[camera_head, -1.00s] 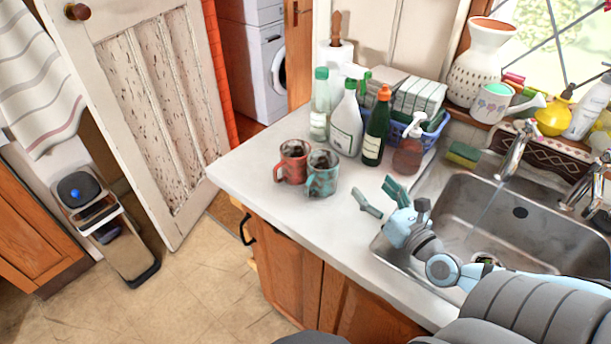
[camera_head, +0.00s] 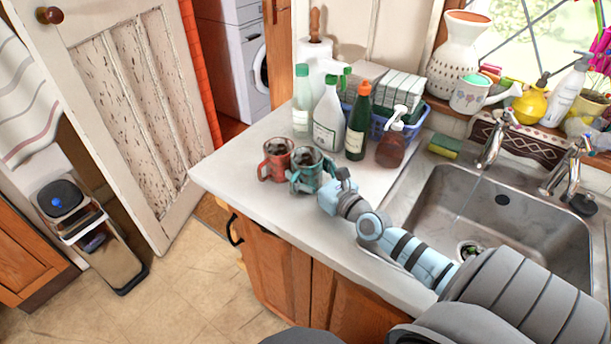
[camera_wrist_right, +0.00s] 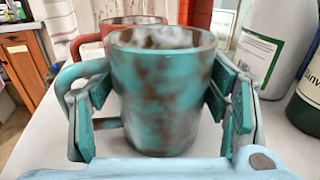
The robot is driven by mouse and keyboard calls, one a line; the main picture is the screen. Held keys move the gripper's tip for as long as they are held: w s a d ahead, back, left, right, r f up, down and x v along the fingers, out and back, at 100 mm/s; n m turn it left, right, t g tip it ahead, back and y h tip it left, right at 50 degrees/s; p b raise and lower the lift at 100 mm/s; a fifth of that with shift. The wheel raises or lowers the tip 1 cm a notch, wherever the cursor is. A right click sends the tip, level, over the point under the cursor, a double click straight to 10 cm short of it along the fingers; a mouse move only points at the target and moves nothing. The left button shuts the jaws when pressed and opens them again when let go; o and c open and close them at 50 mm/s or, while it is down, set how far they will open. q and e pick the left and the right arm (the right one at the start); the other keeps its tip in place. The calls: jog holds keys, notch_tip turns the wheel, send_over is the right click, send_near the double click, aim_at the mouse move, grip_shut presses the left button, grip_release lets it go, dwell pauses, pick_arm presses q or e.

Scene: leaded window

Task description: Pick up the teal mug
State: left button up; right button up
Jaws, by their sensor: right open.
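The teal mug (camera_head: 307,160), mottled with brown, stands upright on the white counter beside a red mug (camera_head: 276,158). In the right wrist view the teal mug (camera_wrist_right: 163,95) fills the middle, with its handle to the left and the red mug (camera_wrist_right: 90,42) behind it. My right gripper (camera_head: 314,178) is open around the teal mug. Its teal-padded fingers show on both sides of the mug in the wrist view (camera_wrist_right: 160,112), the left one by the handle. Whether the pads touch the mug is hard to tell. My left gripper is not in view.
A white spray bottle (camera_head: 328,122), a dark green bottle (camera_head: 358,127) and a brown soap dispenser (camera_head: 393,147) stand close behind the mugs. The metal sink (camera_head: 430,205) is to the right. The counter (camera_head: 225,172) is clear to the left of the mugs.

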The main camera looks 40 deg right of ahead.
jog(key=shift+w+f, duration=0.1)
jog(key=shift+w, duration=0.15)
jog(key=shift+s, duration=0.1)
jog(key=c, duration=1.2)
jog(key=shift+r, duration=0.2)
jog(key=shift+c, duration=0.2)
